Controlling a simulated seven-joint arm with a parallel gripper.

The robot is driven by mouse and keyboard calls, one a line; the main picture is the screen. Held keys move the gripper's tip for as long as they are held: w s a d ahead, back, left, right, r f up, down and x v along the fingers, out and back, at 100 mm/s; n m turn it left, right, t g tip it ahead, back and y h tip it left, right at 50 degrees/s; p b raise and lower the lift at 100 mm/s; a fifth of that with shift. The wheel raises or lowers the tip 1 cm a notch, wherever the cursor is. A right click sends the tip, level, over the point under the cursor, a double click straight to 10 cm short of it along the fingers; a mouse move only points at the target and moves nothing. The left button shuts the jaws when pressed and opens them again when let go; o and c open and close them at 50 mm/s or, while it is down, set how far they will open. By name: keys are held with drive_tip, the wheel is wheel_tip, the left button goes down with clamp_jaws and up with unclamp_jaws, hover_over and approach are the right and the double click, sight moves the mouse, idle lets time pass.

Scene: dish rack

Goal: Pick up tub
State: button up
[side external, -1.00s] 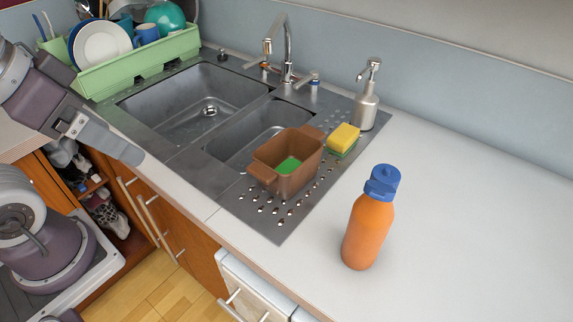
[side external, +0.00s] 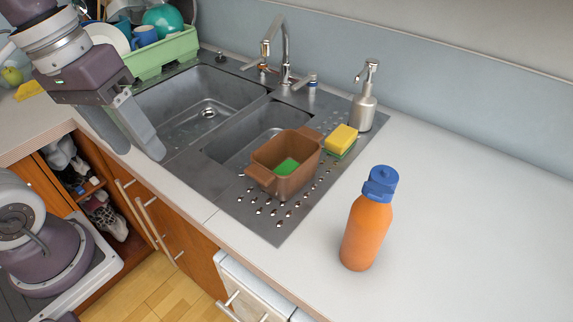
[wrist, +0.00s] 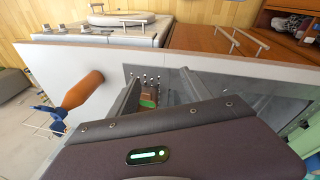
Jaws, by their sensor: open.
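The brown tub (side external: 267,181), with handles at its ends and a green patch inside, stands upright on the perforated steel drainboard beside the smaller sink basin. In the wrist view the tub (wrist: 149,90) shows small, beyond and between my fingers. My gripper (side external: 140,151) is open and empty, over the left front edge of the sink, well to the left of the tub and apart from it. Its two fingers also show in the wrist view (wrist: 160,80), spread apart.
A yellow and green sponge (side external: 341,141) and a soap dispenser (side external: 364,106) stand close behind the tub. An orange bottle (side external: 367,232) stands to its right. The faucet (side external: 284,50) rises behind the basins. A green dish rack (side external: 165,53) with dishes is at back left.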

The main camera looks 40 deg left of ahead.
drive_tip(key=w+f+n+g+h, duration=0.45)
drive_tip(key=w+n+h, duration=0.3)
drive_tip(key=w, duration=0.25)
drive_tip(key=n+t+h, duration=0.2)
drive_tip(key=n+h, duration=0.2)
drive_tip(key=n, duration=0.3)
approach(259, 170)
drive_tip(key=shift+g, duration=0.25)
drive_tip(key=x, duration=1)
drive_tip(key=shift+d+f, duration=0.15)
drive_tip(key=shift+d, duration=0.1)
clamp_jaws()
